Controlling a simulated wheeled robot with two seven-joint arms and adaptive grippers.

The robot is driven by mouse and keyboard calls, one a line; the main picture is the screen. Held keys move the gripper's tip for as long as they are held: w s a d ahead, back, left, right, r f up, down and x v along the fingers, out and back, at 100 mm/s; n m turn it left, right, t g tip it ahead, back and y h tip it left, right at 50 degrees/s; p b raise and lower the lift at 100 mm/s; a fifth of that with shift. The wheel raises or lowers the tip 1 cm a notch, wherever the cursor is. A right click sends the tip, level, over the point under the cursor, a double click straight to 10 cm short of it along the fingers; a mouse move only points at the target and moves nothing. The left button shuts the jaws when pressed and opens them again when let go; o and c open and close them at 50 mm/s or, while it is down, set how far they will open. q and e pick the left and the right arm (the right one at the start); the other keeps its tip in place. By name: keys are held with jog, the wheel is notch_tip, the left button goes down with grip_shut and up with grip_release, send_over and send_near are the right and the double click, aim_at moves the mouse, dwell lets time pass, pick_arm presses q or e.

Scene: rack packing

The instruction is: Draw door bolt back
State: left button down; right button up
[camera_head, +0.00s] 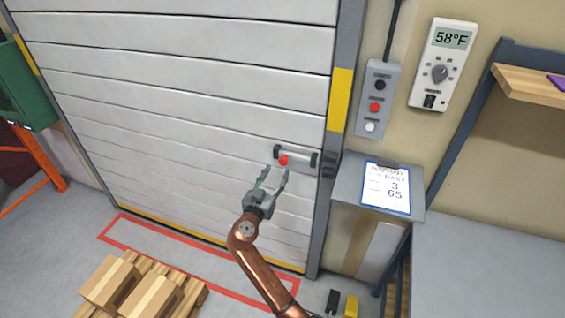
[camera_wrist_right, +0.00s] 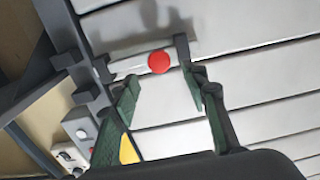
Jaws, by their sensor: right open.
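The door bolt (camera_head: 301,158) is a light bar in dark brackets, set on the white slatted door (camera_head: 190,95) near its right edge. Its red knob (camera_head: 283,160) sits toward the left end of the bar. My right gripper (camera_head: 275,171) is open, with its fingers pointing up at the knob. In the right wrist view the red knob (camera_wrist_right: 159,62) shows beyond the two spread fingertips (camera_wrist_right: 160,80), roughly between them. I cannot tell whether either finger touches it. The bolt bar (camera_wrist_right: 130,65) is partly hidden there by a finger. My left gripper is not in view.
A grey button box (camera_head: 378,98) and a thermostat (camera_head: 443,64) are on the wall to the right. A clipboard stand (camera_head: 346,192) stands right of the door frame. A pallet with boxes (camera_head: 150,295) is on the floor at lower left, by a red floor outline (camera_head: 115,236).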

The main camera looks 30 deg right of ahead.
aim_at(282, 162)
jog(key=x, duration=0.7)
jog(key=shift+w+d, duration=0.2)
jog(key=shift+d, duration=0.1)
grip_shut()
dwell(0.4)
